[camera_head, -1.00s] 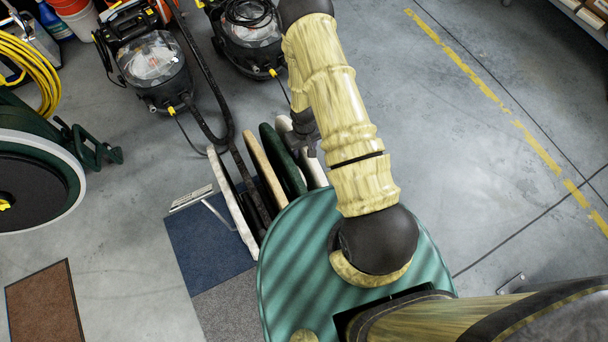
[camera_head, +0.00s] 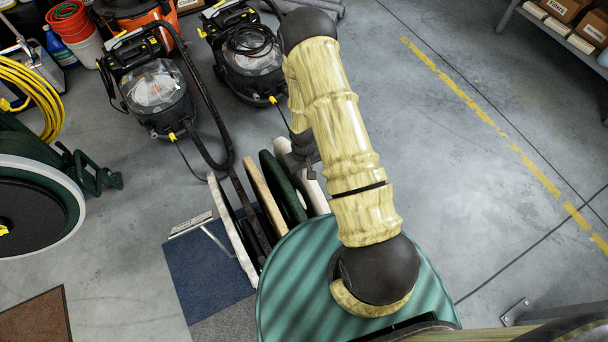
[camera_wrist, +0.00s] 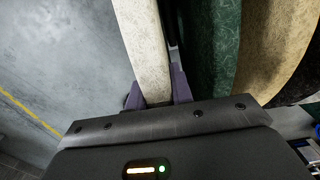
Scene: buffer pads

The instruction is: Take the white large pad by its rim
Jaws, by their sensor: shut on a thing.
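The white large pad (camera_head: 314,193) stands on edge at the right end of a row of pads in the head view. In the wrist view the white pad (camera_wrist: 143,42) looks cream and runs up from between my two purple-grey fingers. My gripper (camera_wrist: 158,88) is shut on its rim, with one finger on each face. In the head view my gripper (camera_head: 303,160) is at the top of the pad, partly covered by my arm. The pad's lower part is hidden behind my arm and green body.
A green pad (camera_head: 282,190) stands close beside the white one, then a tan pad (camera_head: 264,188), a dark one and another pale pad (camera_head: 232,230). Vacuum machines (camera_head: 157,92) stand behind, with a hose near the row. Open floor (camera_head: 440,180) lies to the right.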

